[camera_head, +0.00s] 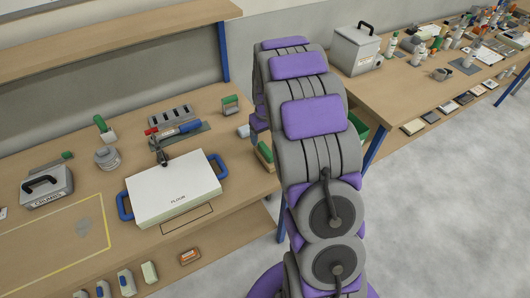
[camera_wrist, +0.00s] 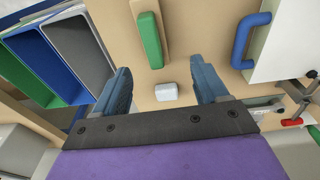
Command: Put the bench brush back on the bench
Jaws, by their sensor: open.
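A long green and tan piece that may be the bench brush (camera_head: 265,155) lies at the right end of the near bench (camera_head: 235,185). I cannot tell for sure that it is the brush. In the wrist view its green part (camera_wrist: 151,42) lies ahead of my gripper (camera_wrist: 162,68), apart from the fingers. My gripper is open, with its two blue-grey fingers spread and nothing held. A small white block (camera_wrist: 166,91) shows in the gap between them, below on the wood surface. In the head view my arm hides the gripper.
A white case (camera_head: 175,190) with blue handles lies on the bench, left of the green and tan piece. Green, blue and grey bins (camera_wrist: 60,55) stand at the left in the wrist view. A second bench (camera_head: 400,85) with a grey box (camera_head: 354,52) stands right, past a floor gap.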

